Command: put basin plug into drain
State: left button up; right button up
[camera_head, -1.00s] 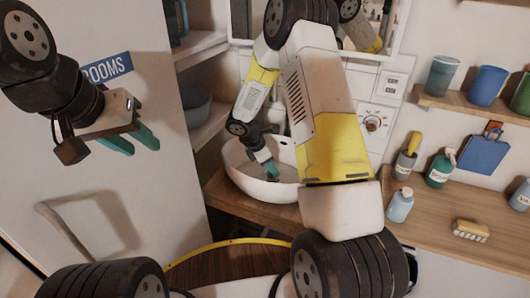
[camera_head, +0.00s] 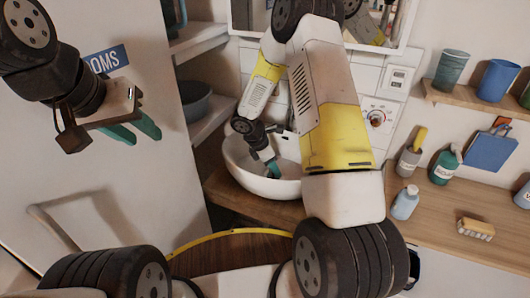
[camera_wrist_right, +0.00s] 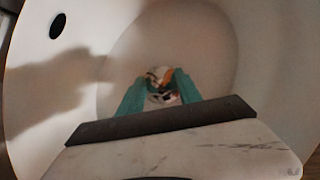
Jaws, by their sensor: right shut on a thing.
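The white basin (camera_head: 240,172) stands on the wooden counter and fills most of the right wrist view (camera_wrist_right: 215,60). My right gripper (camera_head: 273,169) reaches down inside it. In the right wrist view its teal fingertips (camera_wrist_right: 161,88) are close together over the basin's bottom. They are shut on a small, shiny, mottled thing that seems to be the basin plug (camera_wrist_right: 159,77). The drain is not clearly distinguishable beneath it, so I cannot tell whether the plug is in it. My left gripper (camera_head: 135,131) is empty, its teal fingers apart, in front of the white door panel.
A dark round overflow hole (camera_wrist_right: 57,26) is in the basin's wall. A light blue bottle (camera_head: 405,204), a green bottle (camera_head: 445,166) and a brush (camera_head: 476,229) stand or lie on the counter to the right. Shelves (camera_head: 205,118) are close on the basin's left.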

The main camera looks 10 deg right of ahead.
jog(key=o, duration=1.4)
jog(key=shift+f, duration=0.1)
jog(key=shift+c, duration=0.2)
jog(key=v, duration=1.2)
jog(key=shift+s, duration=0.1)
